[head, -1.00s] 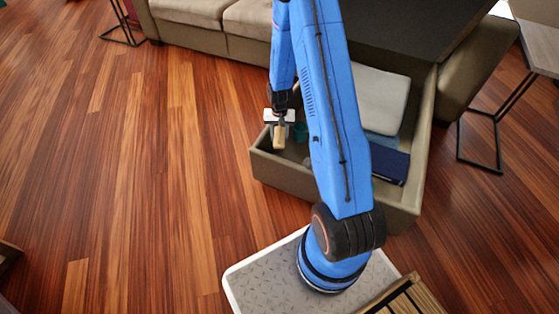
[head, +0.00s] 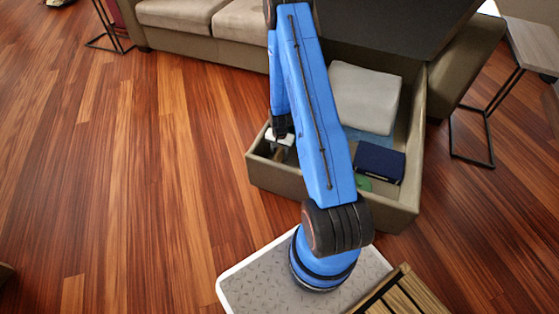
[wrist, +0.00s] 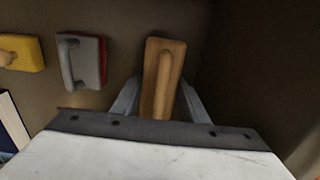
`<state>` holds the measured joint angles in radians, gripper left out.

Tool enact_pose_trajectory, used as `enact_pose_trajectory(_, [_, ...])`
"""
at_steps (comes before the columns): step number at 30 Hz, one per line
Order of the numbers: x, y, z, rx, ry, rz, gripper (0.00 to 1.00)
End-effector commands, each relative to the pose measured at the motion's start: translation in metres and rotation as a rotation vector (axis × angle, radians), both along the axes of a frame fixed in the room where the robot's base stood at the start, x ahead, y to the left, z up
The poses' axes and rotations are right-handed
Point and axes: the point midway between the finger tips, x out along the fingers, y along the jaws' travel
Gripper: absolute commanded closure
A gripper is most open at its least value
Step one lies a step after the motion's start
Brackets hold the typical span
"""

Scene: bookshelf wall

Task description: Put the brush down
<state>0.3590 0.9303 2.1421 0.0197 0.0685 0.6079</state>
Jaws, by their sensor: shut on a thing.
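The brush (wrist: 164,62) has a tan wooden body with a handle and shows in the wrist view between my two fingers. My gripper (wrist: 159,100) is shut on its handle. In the head view my gripper (head: 277,148) is low inside the left corner of an open storage box (head: 262,177). The brush is mostly hidden there by the gripper and arm. I cannot tell whether the brush touches the box floor.
In the wrist view a grey handled block with a red side (wrist: 82,60) and a yellow block (wrist: 22,52) lie left of the brush. The box also holds a grey folded piece (head: 365,97) and a dark blue case (head: 379,162). A sofa (head: 205,30) stands behind.

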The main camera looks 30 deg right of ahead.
Motion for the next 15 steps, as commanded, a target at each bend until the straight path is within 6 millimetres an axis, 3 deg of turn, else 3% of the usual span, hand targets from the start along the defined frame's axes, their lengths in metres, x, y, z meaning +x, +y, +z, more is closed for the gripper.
enact_pose_trajectory(10, [-0.001,0.0,-0.036,0.0,0.001,0.0,0.89])
enact_pose_trajectory(15, [0.0,0.0,-0.041,0.0,0.0,0.001,0.89])
